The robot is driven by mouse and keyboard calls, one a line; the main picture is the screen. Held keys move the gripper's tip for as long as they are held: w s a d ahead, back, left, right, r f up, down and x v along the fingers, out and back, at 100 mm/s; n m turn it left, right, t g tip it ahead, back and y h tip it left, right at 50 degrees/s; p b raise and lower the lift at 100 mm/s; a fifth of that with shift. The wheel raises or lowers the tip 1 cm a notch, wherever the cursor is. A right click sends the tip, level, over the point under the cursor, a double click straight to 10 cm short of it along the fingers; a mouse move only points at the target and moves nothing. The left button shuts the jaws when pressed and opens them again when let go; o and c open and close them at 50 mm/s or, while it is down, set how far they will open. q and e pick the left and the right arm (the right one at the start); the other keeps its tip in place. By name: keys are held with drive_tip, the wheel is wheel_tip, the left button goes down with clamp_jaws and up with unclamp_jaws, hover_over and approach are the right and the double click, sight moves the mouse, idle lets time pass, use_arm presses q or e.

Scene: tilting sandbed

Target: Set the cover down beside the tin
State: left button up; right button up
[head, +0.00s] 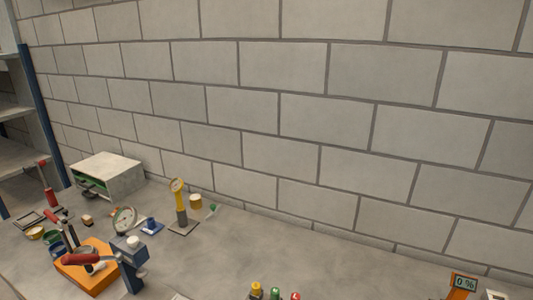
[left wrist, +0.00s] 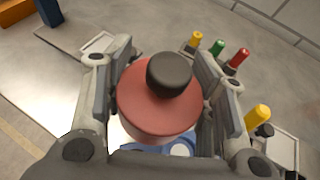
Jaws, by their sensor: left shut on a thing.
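The cover (left wrist: 155,115) is a red disc with a black knob (left wrist: 169,74) on top, seen in the left wrist view. My left gripper (left wrist: 160,62) is shut on it, with one grey finger at each side of the disc. Below the cover, a blue and white thing (left wrist: 180,150) shows partly; whether it is the tin I cannot tell, as the cover and gripper hide most of it. Neither the cover nor my grippers show in the head view. My right gripper is in neither view.
In the wrist view, a yellow (left wrist: 195,40), a green (left wrist: 216,50) and a red peg (left wrist: 240,58) stand beyond the right finger. The bench middle is largely clear.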

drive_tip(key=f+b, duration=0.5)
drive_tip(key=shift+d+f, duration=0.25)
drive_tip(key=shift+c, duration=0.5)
use_arm(q)
drive_tip(key=w+a+n+y, duration=0.1)
drive_tip(key=n+y, duration=0.1)
drive_tip(key=w+a+n+g+y, duration=0.1)
drive_tip(key=y, duration=0.1)
drive_tip(key=w+a+n+y, duration=0.1)
drive_tip(key=n+y, duration=0.1)
drive_tip(key=shift+a+r+n+g, duration=0.2)
drive_tip(key=shift+a+n+g, duration=0.1)
drive_tip(key=shift+a+g, duration=0.1)
drive_tip(key=shift+w+d, duration=0.1)
